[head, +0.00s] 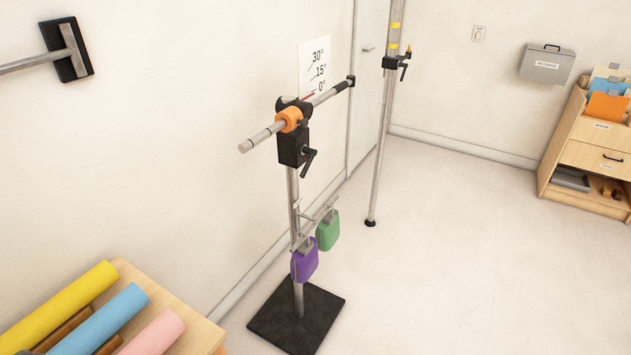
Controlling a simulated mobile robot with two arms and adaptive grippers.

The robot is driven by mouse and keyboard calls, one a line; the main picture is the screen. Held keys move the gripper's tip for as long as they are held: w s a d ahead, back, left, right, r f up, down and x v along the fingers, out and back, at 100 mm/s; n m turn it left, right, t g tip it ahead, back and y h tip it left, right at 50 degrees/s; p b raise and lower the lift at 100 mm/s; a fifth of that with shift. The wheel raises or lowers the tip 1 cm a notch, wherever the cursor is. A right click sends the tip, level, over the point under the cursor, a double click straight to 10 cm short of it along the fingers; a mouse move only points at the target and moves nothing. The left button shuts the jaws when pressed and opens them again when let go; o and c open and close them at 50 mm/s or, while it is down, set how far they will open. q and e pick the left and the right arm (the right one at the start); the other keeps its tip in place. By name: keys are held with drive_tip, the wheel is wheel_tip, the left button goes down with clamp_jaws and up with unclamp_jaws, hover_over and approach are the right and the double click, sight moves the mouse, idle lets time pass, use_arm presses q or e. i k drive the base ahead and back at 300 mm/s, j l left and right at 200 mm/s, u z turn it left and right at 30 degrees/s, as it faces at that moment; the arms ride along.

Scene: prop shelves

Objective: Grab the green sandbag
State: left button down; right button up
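The green sandbag (328,232) hangs from a thin metal bar (318,222) on the upright stand. It hangs to the right of a purple sandbag (305,262), which is on the same bar and nearer to me. Neither sandbag touches the floor. The stand's post (293,200) rises from a black square base (296,318). Neither of my grippers shows in the head view.
An angled bar (265,136) with an orange collar (290,119) tops the stand, close to the wall. A wooden table (203,331) with colored rolls is at lower left. A tall pole (383,140) stands behind. Floor to the right is clear, up to a wooden cabinet (582,158).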

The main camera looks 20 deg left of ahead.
sight(327, 231)
drive_tip(key=i+z, duration=0.25)
drive_tip(key=i, duration=0.85)
drive_tip(key=i+l, duration=0.1)
drive_tip(key=i, duration=0.85)
drive_tip(key=i+l+u, duration=0.15)
drive_tip(key=i, duration=0.8)
drive_tip(key=i+l+u, duration=0.1)
drive_tip(key=i+u, duration=0.25)
drive_tip(key=u, duration=0.15)
drive_tip(key=i+l+u, duration=0.2)
drive_tip(key=i+u, duration=0.15)
drive_tip(key=u, duration=0.15)
drive_tip(key=i+l+u, duration=0.3)
drive_tip(key=u, duration=0.2)
drive_tip(key=i+l+u, duration=0.2)
drive_tip(key=l+u, duration=0.3)
